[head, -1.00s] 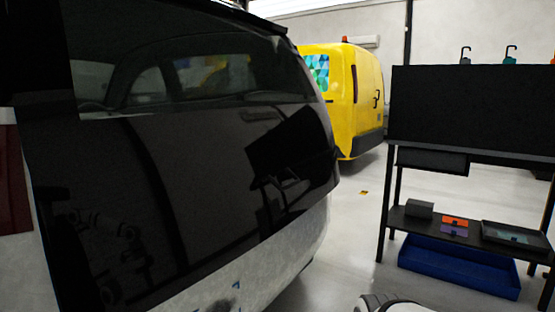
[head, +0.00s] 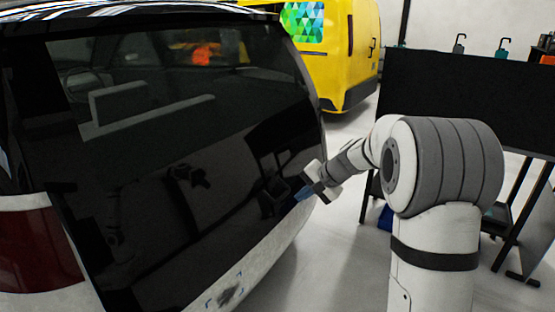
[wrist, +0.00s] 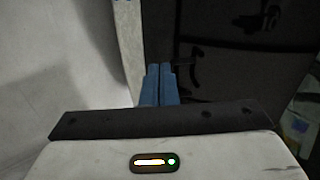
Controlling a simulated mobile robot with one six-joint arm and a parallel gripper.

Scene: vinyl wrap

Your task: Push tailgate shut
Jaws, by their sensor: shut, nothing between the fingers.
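The tailgate (head: 150,170) is a glossy black panel with a dark window, at the rear of a white vehicle, filling the left half of the head view. It appears to lie close to flush with the body; I cannot tell whether it is latched. My gripper (head: 303,193) is at the tailgate's right edge, its blue fingers pointing at the panel. In the wrist view the blue fingers (wrist: 160,72) are together and empty, with the dark panel (wrist: 225,75) ahead and to the right. Whether the fingertips touch the panel is unclear.
A yellow van (head: 335,60) stands behind. A black workbench (head: 450,95) with bottles on top is at the right, partly hidden by my arm. A red tail light (head: 35,250) is at the lower left. Grey floor lies between the vehicle and the bench.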

